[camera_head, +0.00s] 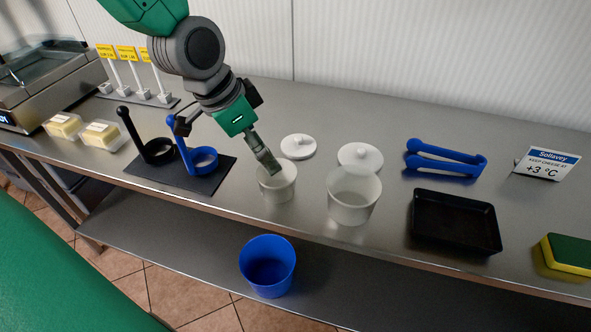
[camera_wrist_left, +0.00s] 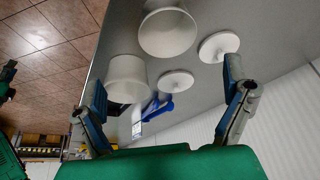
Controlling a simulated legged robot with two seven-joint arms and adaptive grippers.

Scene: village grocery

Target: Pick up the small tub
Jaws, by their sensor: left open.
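The small tub (camera_head: 278,189) is white, open and upright on the steel counter, left of a larger white tub (camera_head: 352,204). My left gripper (camera_head: 267,161) comes down from the upper left, and its fingertips overlap the small tub's far rim in the head view. I cannot tell whether they touch it. In the left wrist view the gripper (camera_wrist_left: 165,72) is open with nothing between its fingers. The small tub (camera_wrist_left: 168,34) shows there at the top, the larger tub (camera_wrist_left: 127,72) lower left.
Two white lids (camera_head: 298,146) (camera_head: 360,157) lie behind the tubs. A black mat (camera_head: 205,178) with black and blue ring-shaped tools is on the left. Blue tongs (camera_head: 445,160), a black tray (camera_head: 455,222) and a sponge (camera_head: 568,254) are on the right. A blue bin (camera_head: 268,268) stands below.

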